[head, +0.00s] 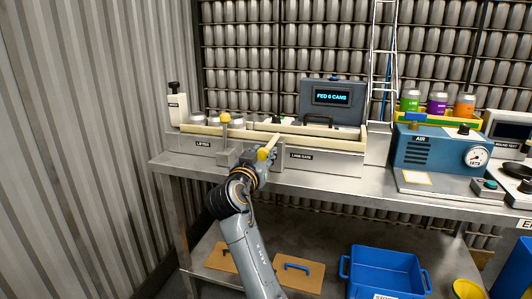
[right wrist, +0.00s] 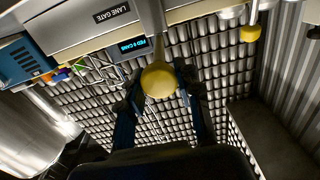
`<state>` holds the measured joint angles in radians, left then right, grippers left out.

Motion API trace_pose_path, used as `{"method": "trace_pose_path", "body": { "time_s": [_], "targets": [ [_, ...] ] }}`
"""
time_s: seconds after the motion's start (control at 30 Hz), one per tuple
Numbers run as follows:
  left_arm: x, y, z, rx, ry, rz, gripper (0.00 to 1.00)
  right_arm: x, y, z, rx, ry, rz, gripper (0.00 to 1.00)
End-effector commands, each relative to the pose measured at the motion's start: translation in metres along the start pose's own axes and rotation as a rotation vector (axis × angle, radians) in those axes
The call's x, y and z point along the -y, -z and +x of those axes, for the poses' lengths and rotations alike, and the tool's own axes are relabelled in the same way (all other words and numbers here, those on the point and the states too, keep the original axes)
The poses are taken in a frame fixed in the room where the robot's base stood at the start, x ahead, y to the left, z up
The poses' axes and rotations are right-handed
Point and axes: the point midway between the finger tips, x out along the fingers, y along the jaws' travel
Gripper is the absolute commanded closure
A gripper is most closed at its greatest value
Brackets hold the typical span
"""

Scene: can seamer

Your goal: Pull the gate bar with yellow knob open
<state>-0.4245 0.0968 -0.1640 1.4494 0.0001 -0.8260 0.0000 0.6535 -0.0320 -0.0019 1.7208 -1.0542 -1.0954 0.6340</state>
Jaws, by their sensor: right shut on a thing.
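The gate bar (head: 272,143) is a pale bar that sticks out toward me from the front of the lane gate unit (head: 325,163). Its yellow knob (head: 262,154) is at the near end, and it shows large in the right wrist view (right wrist: 158,80). My right gripper (head: 262,160) is at the knob, in front of the machine. In the right wrist view its two dark fingers (right wrist: 158,84) lie on either side of the knob, shut on it. Part of the bar behind the knob is hidden in that view. My left gripper is not in view.
A second yellow knob (head: 224,118) stands on a post by the lifter (head: 204,144), left of my gripper. A blue air unit (head: 430,148) is at the right of the bench. Below are a blue crate (head: 385,270) and wooden boards (head: 300,272). A corrugated wall is at left.

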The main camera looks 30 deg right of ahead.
Motion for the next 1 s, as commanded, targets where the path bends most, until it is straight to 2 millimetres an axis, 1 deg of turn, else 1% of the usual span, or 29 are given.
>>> {"method": "trace_pose_path", "body": {
  "time_s": [0.03, 0.2, 0.23, 0.27, 0.3, 0.33, 0.67, 0.77, 1.0],
  "targets": [
    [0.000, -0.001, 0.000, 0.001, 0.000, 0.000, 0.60, 0.000, -0.003, -0.001, 0.007, 0.000, -0.001, 1.00],
    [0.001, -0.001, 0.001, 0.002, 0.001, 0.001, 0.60, 0.001, -0.004, -0.001, 0.009, 0.000, -0.002, 1.00],
    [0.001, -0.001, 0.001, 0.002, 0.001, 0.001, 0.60, 0.001, -0.004, -0.001, 0.009, 0.000, -0.002, 0.62],
    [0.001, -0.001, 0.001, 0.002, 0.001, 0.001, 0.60, 0.001, -0.004, -0.001, 0.010, -0.001, -0.002, 0.56],
    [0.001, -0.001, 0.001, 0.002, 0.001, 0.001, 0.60, 0.001, -0.004, -0.001, 0.010, -0.001, -0.002, 0.48],
    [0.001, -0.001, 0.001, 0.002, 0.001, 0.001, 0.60, 0.001, -0.004, 0.000, 0.009, -0.001, -0.002, 0.43],
    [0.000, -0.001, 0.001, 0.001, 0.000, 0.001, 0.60, 0.001, -0.003, -0.002, 0.007, 0.000, -0.001, 0.43],
    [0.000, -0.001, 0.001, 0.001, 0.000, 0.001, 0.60, 0.001, -0.004, -0.012, 0.007, 0.001, -0.001, 0.43],
    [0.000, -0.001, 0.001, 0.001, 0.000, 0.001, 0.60, 0.001, -0.004, -0.053, 0.009, 0.002, 0.000, 0.43]
  ]
}}
